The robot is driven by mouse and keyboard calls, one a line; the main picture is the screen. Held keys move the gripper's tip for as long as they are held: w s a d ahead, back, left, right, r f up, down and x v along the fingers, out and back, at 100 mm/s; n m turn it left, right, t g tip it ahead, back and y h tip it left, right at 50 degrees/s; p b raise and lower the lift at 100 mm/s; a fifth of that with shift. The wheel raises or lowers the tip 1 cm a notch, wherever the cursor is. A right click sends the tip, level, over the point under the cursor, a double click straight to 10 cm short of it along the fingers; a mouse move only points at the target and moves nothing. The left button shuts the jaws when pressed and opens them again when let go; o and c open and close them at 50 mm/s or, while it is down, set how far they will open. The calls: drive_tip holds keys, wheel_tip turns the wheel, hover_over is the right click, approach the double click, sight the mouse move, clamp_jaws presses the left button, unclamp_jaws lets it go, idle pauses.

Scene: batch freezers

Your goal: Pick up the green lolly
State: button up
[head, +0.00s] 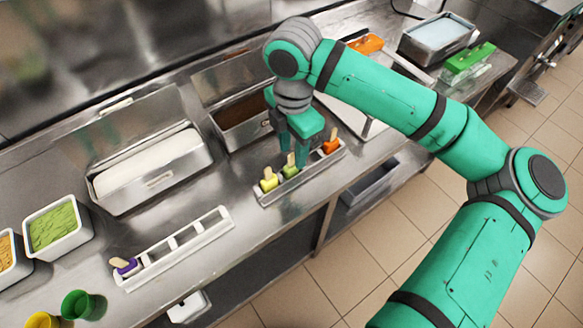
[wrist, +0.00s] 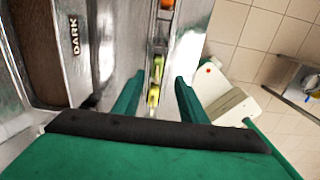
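The green lolly (head: 290,171) stands stick up in the small metal rack (head: 268,199), between a yellow lolly (head: 269,184) and an orange lolly (head: 331,146). My gripper (head: 293,152) is just above and behind the green lolly, pointing down. In the wrist view my gripper (wrist: 160,82) is open, its two fingers apart on either side of the rack line. Yellow-green lollies (wrist: 154,96) show between and below the fingertips; I cannot tell there which is which. No contact with the green lolly is visible.
Behind the rack is a dark-brown tub (head: 240,122); a white tub (head: 150,165) stands to its left. A second rack (head: 180,247) holds a purple lolly (head: 124,266). Green and yellow cups (head: 80,304) stand front left. Counter between the racks is clear.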

sight(291, 166)
drive_tip(key=f, duration=0.4)
drive_tip(key=shift+w+f, duration=0.15)
drive_tip(key=shift+w, duration=0.1)
drive_tip(key=shift+a+f, duration=0.25)
drive_tip(key=shift+f, duration=0.2)
drive_tip(key=shift+s+d, duration=0.1)
clamp_jaws()
